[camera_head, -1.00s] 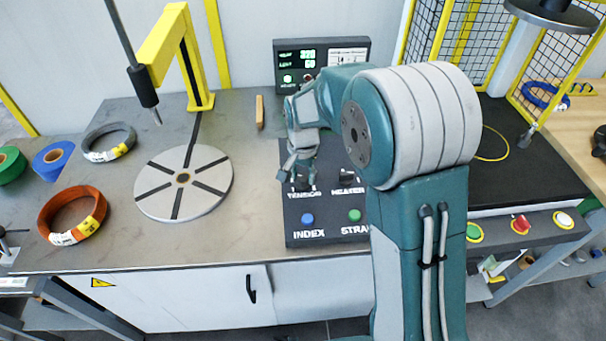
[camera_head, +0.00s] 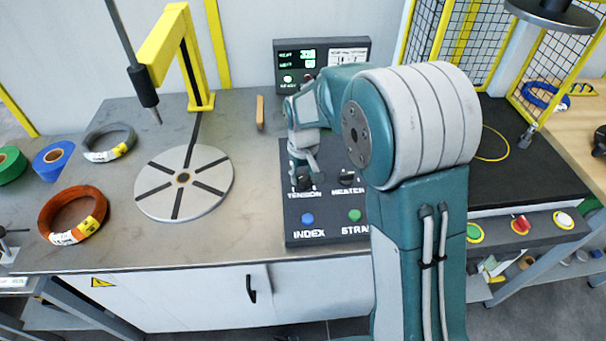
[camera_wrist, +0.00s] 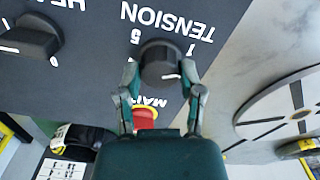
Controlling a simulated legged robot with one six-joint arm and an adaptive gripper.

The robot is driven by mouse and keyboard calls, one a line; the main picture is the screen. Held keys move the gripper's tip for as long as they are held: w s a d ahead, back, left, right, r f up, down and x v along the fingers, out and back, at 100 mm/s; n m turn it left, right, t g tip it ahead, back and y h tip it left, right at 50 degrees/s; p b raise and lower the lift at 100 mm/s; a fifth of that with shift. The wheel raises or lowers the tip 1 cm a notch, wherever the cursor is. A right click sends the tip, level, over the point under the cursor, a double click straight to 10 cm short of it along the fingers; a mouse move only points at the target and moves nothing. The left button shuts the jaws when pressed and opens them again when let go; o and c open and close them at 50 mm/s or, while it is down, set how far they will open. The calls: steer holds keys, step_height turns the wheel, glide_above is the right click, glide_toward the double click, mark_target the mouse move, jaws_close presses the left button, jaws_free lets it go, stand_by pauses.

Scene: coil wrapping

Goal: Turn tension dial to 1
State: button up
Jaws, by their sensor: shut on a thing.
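The tension dial (camera_wrist: 160,58) is a dark round knob on the black control panel (camera_wrist: 95,30). In the wrist view its label TENSION is upside down, with a 1 to the upper right of the dial and a 5 to the upper left. A short white mark on the dial points toward the lower right of that view. My gripper (camera_wrist: 159,74) is shut on the dial, one finger on each side. In the head view my gripper (camera_head: 304,172) comes down from above onto the dial (camera_head: 304,185), partly covering it.
The heater knob (camera_wrist: 30,38) is beside the tension dial; it also shows in the head view (camera_head: 347,178). A red button (camera_wrist: 145,118) lies between my fingers' bases. Blue (camera_head: 307,218) and green (camera_head: 355,215) buttons are on the panel's front. A slotted round plate (camera_head: 150,180) is at left.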

mark_target(302, 176)
steer(key=shift+f+n, duration=0.15)
steer(key=shift+n, duration=0.45)
steer(key=o, duration=1.2)
steer(key=shift+c, duration=0.2)
step_height(302, 176, up, 12)
steer(key=shift+w, duration=0.15)
steer(key=shift+a, duration=0.1)
